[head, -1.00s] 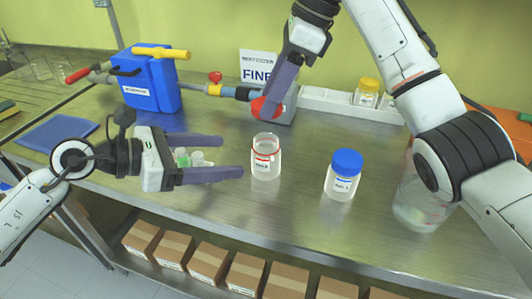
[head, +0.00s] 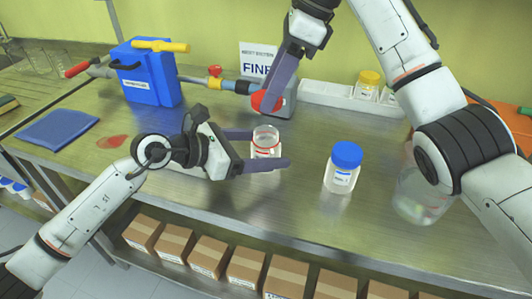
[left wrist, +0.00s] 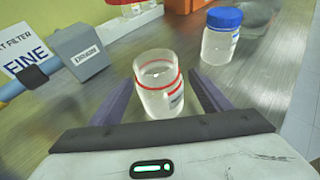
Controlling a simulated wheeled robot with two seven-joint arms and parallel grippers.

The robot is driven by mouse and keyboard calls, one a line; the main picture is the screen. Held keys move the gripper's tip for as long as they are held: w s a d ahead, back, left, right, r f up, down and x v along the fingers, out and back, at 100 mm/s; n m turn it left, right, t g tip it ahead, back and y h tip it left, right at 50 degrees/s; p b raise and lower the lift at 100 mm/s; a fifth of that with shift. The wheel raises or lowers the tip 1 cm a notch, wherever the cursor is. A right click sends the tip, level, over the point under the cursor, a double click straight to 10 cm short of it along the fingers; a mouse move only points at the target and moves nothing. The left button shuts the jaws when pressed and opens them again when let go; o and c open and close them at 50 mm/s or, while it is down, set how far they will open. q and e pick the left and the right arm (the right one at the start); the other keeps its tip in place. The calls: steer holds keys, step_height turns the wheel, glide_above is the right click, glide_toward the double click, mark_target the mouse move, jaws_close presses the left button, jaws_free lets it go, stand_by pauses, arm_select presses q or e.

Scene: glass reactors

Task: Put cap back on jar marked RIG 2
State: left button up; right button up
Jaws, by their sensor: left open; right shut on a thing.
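An open clear jar (head: 266,141) with red bands stands uncapped on the steel bench; its label is too small to read. My left gripper (head: 284,149) is open, its two fingers on either side of this jar. In the left wrist view the jar (left wrist: 160,88) stands between the spread fingers (left wrist: 166,100), with a gap at the sides. My right gripper (head: 272,104) is above and behind the jar, pointing down, shut on a red cap (head: 264,101). A second jar (head: 342,170) with a blue cap (head: 347,154) stands to the right.
A blue box (head: 150,82) with a yellow handle and a grey filter box (head: 285,98) stand behind. A yellow-capped jar (head: 367,84) sits in a white rack (head: 320,94). A clear vessel (head: 418,198) stands partly behind my right arm. The front bench edge is clear.

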arm_select(q)
steer(key=shift+w+d+f, duration=0.1)
steer(key=shift+w+d, duration=0.05)
steer(key=shift+d, duration=0.1)
steer(key=shift+c, duration=0.5)
steer(key=c, duration=1.5)
arm_select(e)
steer(key=shift+f, duration=2.45)
steer(key=shift+f, duration=0.15)
steer(key=shift+f, duration=0.75)
steer(key=shift+f, duration=0.6)
